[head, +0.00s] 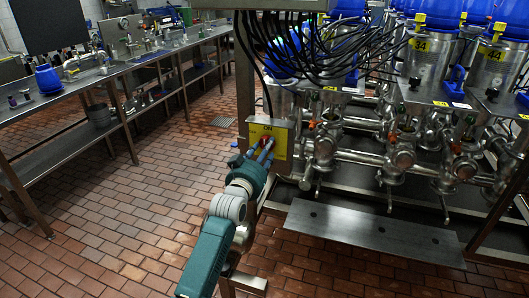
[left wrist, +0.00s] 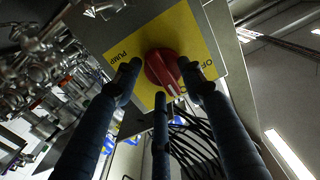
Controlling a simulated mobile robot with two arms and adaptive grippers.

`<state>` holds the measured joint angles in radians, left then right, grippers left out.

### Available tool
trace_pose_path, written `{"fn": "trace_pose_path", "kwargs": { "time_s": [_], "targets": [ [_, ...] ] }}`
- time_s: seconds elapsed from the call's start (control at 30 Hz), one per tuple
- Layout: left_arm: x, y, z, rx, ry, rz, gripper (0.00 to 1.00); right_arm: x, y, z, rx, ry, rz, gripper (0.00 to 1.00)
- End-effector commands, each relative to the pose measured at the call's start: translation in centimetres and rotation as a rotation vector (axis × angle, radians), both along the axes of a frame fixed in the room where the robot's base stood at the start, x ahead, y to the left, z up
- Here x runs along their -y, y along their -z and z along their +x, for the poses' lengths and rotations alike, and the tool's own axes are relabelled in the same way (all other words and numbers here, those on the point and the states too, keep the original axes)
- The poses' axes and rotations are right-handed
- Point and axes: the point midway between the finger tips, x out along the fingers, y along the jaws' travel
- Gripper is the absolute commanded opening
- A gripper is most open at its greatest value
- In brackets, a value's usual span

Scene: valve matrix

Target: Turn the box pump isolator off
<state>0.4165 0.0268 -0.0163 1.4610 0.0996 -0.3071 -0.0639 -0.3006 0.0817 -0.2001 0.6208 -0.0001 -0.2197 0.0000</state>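The box pump isolator is a red rotary knob (left wrist: 163,70) on a yellow plate (left wrist: 140,45). In the left wrist view "PUMP" is printed left of the knob and "OFF", partly covered, to its right. The knob's white mark points toward the bottom of that view. In the head view the yellow plate (head: 281,146) shows "ON" at its top, and the knob (head: 265,141) is partly hidden. My left gripper (left wrist: 160,78) is open, its three fingers spread around the knob; I cannot tell whether they touch it. It also shows in the head view (head: 268,148). My right gripper is not in view.
Black cables (head: 320,45) hang above the plate. Steel vessels (head: 425,65), pipes and valves (head: 402,155) crowd the right side, above a low metal plate (head: 370,232). A steel bench (head: 105,75) stands at left. The brick floor (head: 120,215) between is clear.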

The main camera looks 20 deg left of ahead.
Motion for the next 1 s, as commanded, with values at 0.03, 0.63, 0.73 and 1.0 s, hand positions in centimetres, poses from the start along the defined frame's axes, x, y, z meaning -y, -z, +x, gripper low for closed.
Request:
{"fn": "trace_pose_path", "kwargs": {
  "time_s": [0.03, 0.63, 0.73, 1.0],
  "targets": [
    [0.0, 0.0, 0.0, 0.0, 0.0, 0.0, 0.28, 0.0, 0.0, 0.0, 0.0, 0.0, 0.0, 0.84],
    [0.0, -0.1, 0.0, -0.004, 0.0, -0.085, 0.0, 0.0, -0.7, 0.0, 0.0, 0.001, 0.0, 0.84],
    [0.0, -0.2, 0.0, -0.007, 0.0, -0.149, 0.0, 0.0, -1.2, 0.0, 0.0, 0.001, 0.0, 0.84],
    [0.0, -0.3, 0.0, -0.016, -0.001, -0.388, 0.0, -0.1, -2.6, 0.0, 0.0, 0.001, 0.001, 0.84]
  ]
}}
